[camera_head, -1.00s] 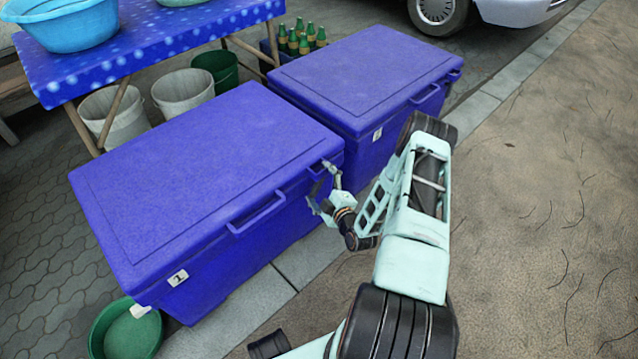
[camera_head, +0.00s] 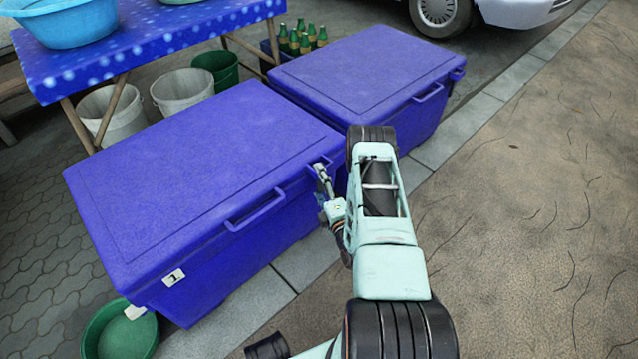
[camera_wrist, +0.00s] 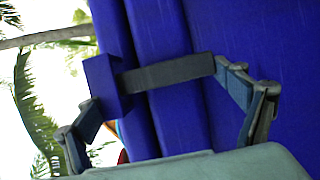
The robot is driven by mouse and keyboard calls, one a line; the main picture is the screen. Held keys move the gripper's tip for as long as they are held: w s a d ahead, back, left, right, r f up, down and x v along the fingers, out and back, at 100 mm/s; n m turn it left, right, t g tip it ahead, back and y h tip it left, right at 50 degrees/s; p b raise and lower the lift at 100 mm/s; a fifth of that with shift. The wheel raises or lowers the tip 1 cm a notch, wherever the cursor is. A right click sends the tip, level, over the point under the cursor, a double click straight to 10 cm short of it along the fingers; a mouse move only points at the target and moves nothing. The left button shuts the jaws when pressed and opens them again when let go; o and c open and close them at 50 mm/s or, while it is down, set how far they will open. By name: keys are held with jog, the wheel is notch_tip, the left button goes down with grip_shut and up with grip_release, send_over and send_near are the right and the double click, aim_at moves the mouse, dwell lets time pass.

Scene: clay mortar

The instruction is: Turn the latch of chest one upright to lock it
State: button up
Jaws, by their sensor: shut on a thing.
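My gripper (camera_head: 322,178) is at the right end of the chest's front, just under the lid edge. In the wrist view my gripper (camera_wrist: 158,82) has one finger on each side of the latch, a dark bar (camera_wrist: 165,73) with a blue block (camera_wrist: 103,84) at its left end. It is shut on the latch. The bar lies nearly across the wrist picture, against the blue chest wall. In the head view the fingers and arm mostly hide the latch, so its exact angle is unclear.
A second blue chest (camera_head: 365,75) stands behind chest one. A blue handle (camera_head: 255,210) juts from chest one's front. A green basin (camera_head: 120,335) lies at its near left corner. A table (camera_head: 150,45) and buckets stand behind. Open ground (camera_head: 520,220) lies to the right.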

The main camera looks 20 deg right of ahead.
dwell(0.4)
jog(key=o, duration=1)
jog(key=shift+c, duration=0.2)
